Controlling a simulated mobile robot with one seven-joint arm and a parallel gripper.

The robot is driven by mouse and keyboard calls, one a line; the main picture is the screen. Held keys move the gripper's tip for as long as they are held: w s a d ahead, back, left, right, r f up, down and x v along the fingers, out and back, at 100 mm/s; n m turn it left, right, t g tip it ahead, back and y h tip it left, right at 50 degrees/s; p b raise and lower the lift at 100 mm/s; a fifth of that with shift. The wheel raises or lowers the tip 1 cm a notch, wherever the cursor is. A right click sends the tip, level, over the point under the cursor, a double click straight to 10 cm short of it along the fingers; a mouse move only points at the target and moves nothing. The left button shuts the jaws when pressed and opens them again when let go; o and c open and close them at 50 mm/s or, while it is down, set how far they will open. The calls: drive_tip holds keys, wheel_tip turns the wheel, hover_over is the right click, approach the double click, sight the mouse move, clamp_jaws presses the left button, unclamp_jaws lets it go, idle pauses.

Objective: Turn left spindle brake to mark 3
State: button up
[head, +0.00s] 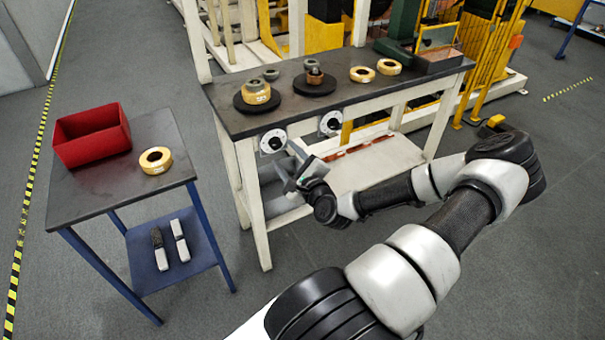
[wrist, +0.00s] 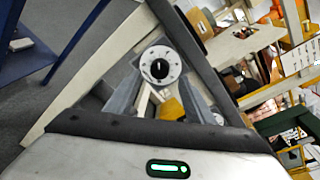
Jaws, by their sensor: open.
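The left spindle brake is a round white dial with a black knob (head: 272,141) on the front edge of the bench, below the left spindle. My gripper (head: 288,160) is just in front of it and a little to its right. In the wrist view the dial (wrist: 160,66) shows between the fingers of my open gripper (wrist: 158,85), with the black knob at its centre, apart from the fingers. The dial's marks are too small to read. The right brake dial (head: 331,122) is on the same edge, further right.
The dark-topped bench (head: 225,110) also holds a right spindle (head: 314,78), loose rings (head: 362,74) and a tray (head: 438,60). A side table (head: 95,195) at left holds a red bin (head: 92,135) and a ring (head: 155,160). Floor between the tables is clear.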

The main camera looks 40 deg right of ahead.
drive_tip(key=v, duration=1.2)
drive_tip(key=shift+p, duration=0.45)
